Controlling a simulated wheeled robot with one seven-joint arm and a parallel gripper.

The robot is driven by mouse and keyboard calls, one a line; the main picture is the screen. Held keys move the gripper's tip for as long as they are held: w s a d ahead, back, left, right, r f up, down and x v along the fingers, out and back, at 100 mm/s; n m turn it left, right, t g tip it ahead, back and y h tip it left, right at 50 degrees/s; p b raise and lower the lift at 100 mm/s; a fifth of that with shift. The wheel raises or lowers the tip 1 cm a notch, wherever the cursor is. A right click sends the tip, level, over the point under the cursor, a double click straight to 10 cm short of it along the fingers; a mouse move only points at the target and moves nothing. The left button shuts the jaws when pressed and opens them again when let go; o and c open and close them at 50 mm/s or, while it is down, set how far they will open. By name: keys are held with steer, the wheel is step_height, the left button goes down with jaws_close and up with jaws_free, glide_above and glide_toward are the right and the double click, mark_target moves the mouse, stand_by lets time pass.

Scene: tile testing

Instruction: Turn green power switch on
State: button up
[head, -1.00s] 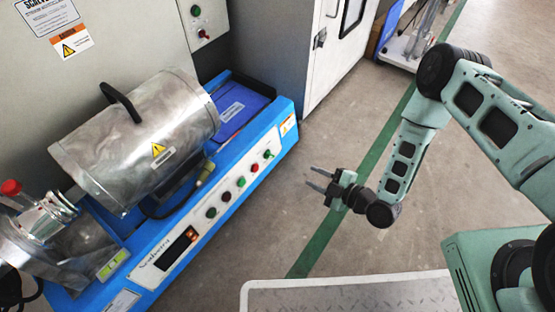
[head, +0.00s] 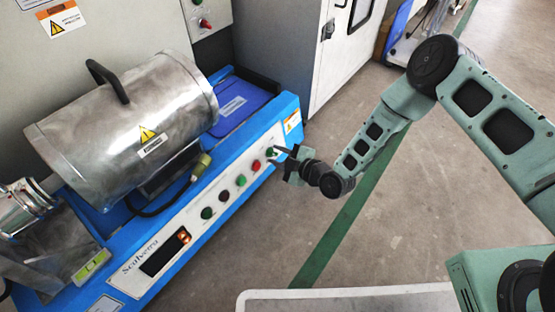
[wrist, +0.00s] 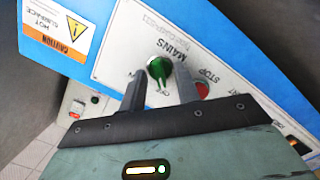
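The green power switch (wrist: 160,69), a round knob marked MAINS, sits on the white strip of the blue machine's front panel. It also shows at the right end of the button row in the head view (head: 271,151). My gripper (wrist: 160,76) is open, with one dark finger on each side of the knob in the wrist view. A gap shows between the knob and each finger. In the head view my gripper (head: 281,156) is close to the panel, right at the switch. I cannot tell whether the fingertips touch the panel.
A red STOP button (wrist: 201,90) is right beside the switch, close to one finger. Other buttons (head: 223,196) and a lit display (head: 165,251) follow along the panel. A metal drum (head: 130,130) with a black handle stands on the machine. The floor (head: 400,220) to the right is clear.

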steer(key=shift+w+a, duration=0.25)
steer(key=c, duration=0.6)
